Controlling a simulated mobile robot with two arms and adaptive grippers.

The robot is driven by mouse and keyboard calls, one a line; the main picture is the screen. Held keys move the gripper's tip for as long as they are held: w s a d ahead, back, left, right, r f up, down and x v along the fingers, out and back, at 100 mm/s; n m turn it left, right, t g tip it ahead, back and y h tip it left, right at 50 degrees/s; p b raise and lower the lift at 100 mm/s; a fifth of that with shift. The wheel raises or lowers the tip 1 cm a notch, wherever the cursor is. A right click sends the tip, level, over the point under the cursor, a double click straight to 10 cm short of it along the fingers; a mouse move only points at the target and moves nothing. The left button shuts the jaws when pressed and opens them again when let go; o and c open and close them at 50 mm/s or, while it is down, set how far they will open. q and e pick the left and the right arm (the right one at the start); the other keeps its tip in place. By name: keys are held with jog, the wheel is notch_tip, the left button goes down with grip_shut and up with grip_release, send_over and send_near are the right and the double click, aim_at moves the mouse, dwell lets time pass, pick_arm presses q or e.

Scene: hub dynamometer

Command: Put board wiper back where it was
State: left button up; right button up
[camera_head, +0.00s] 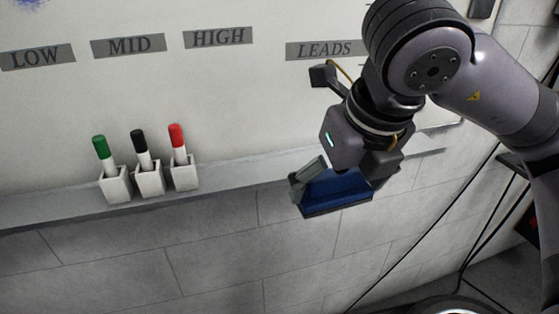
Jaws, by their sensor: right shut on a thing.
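The board wiper (338,193) is blue with a dark lower edge. It is in my right gripper (325,181), at the whiteboard's ledge (230,172). My right gripper is shut on the wiper, and one grey finger shows at the wiper's left end. The gripper's body hides the wiper's upper part. I cannot tell whether the wiper touches the ledge or is just in front of it. My left gripper is not in view.
Three white holders on the ledge hold a green marker (104,152), a black marker (142,150) and a red marker (179,144). The whiteboard (230,100) bears labels LOW, MID, HIGH and LEADS. The ledge between the red marker and my gripper is clear. Cables hang at the right.

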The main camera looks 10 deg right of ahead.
jog(key=shift+s+d+f, duration=0.1)
jog(key=shift+d, duration=0.05)
jog(key=shift+w+m, duration=0.3)
jog(key=shift+w, duration=0.1)
jog(key=w+f+p, duration=0.1)
jog(key=w+p, duration=0.1)
jog(key=w, duration=0.4)
jog(key=w+p, duration=0.2)
jog(key=w, duration=0.4)
jog(key=w+f+p, duration=0.1)
jog(key=w+p, duration=0.1)
jog(key=w, duration=0.4)
jog(key=shift+w+a+f+p, duration=0.3)
jog(key=shift+w+a+p, duration=0.05)
jog(key=shift+w+p, duration=0.05)
notch_tip(320, 180, down, 4)
jog(key=shift+s+r+p, duration=0.15)
jog(key=shift+p, duration=0.55)
jog(key=shift+w+f+p, duration=0.2)
jog(key=shift+w+p, duration=0.05)
jog(key=shift+p, duration=0.15)
jog(key=shift+f, duration=0.2)
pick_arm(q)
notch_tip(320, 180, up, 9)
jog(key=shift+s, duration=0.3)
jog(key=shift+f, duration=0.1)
pick_arm(e)
jog(key=shift+f, duration=0.1)
